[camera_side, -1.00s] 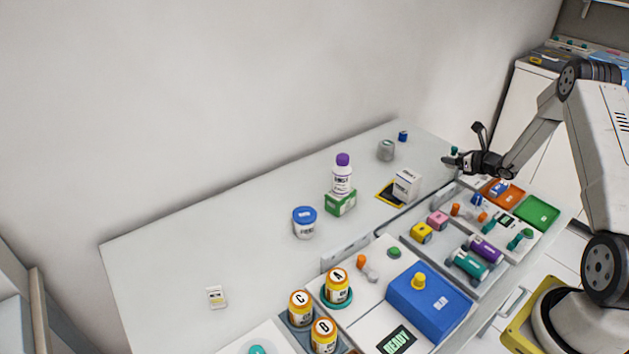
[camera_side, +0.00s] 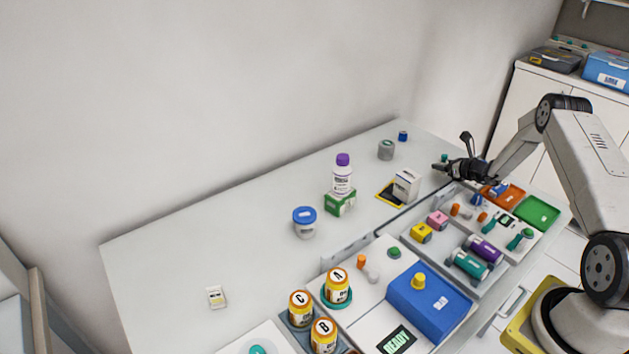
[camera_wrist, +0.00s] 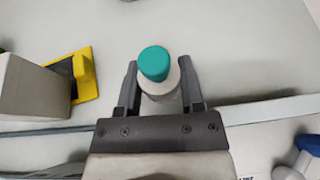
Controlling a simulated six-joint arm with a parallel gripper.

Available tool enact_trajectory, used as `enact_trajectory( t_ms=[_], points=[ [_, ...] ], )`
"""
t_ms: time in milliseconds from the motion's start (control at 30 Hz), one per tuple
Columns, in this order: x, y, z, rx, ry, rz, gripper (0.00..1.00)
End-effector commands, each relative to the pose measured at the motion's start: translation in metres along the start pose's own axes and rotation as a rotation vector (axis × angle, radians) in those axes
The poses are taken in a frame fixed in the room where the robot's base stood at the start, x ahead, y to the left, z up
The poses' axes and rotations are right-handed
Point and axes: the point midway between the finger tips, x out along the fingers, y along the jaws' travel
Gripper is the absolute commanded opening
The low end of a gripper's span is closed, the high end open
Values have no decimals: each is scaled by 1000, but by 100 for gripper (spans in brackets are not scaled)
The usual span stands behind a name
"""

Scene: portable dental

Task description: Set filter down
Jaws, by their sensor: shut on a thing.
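The filter, a white cylinder with a teal top (camera_wrist: 154,64), stands between the fingers of my gripper (camera_wrist: 158,90) in the wrist view. The fingers are shut on its sides. In the side view my gripper (camera_side: 440,167) is over the far right part of the counter, right of the white box. Only the filter's teal top (camera_side: 445,157) shows there above the fingers. The filter's lower end is hidden, so I cannot tell whether it touches the counter.
A grey cylinder (camera_side: 386,150) and a small blue item (camera_side: 403,136) stand farther back. An open tray (camera_side: 447,245) lies in front.

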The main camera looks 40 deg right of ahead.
Motion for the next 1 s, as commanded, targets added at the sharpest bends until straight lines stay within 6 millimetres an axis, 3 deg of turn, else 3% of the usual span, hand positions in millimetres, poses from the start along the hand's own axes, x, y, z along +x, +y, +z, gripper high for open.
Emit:
enact_trajectory(
  t_ms=[333, 833, 867, 900, 1000],
  points=[
    [12, 0, -27, 0, 1, 1, 0],
    [14, 0, -32, -1, 0, 0, 0],
    [14, 0, -32, -1, 0, 0, 52],
    [14, -1, -31, -1, 0, 0, 63],
    [14, 0, -32, -1, 0, 0, 63]
  ],
)
